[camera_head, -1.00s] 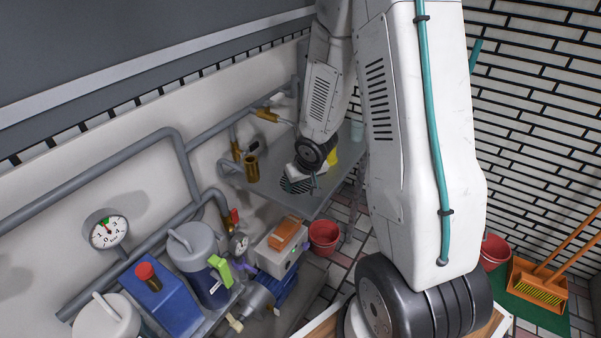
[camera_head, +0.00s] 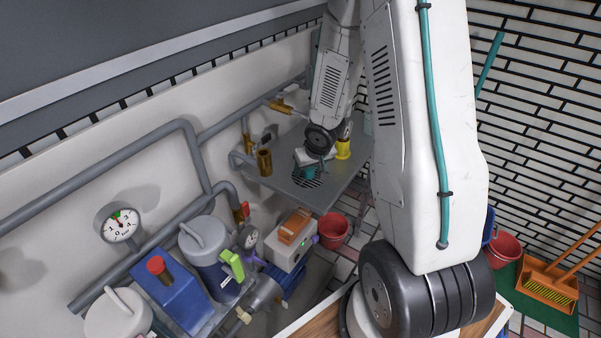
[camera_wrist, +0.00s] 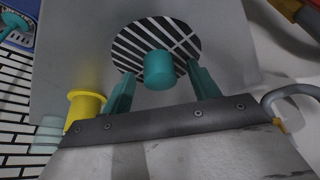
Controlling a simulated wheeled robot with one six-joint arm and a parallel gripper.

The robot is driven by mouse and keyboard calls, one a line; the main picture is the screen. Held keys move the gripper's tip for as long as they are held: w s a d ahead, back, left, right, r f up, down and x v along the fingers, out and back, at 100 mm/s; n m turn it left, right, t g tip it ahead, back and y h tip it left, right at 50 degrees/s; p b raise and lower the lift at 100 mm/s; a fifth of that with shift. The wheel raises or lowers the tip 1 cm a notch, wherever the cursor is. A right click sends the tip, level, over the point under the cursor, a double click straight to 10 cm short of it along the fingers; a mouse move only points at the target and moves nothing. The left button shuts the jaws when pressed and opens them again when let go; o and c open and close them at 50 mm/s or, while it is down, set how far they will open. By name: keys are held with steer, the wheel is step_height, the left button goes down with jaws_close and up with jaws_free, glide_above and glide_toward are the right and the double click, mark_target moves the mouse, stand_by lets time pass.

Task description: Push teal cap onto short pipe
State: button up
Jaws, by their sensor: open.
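The teal cap (camera_wrist: 159,70) is a short cylinder at the striped drain grate (camera_wrist: 150,35) in the wrist view. My gripper (camera_wrist: 161,77) is open, with one teal finger on each side of the cap and visible gaps between. In the head view, teal shows over the grate (camera_head: 306,180) below my wrist, but cap and fingers are hard to separate there. A brass upright pipe (camera_head: 265,163) stands at the left of the grey tray (camera_head: 290,197). Another brass pipe end (camera_head: 281,106) projects near the wall. I cannot tell which is the short pipe.
A yellow flanged piece (camera_head: 343,149) stands right of my wrist; it also shows in the wrist view (camera_wrist: 86,103). Grey pipes (camera_head: 150,150) run along the wall. Tanks, a blue box (camera_head: 175,295) and a red bucket (camera_head: 333,230) sit nearer. The tray's front is clear.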

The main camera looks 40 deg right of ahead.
steer(key=shift+f, duration=0.1)
steer(key=c, duration=1.1)
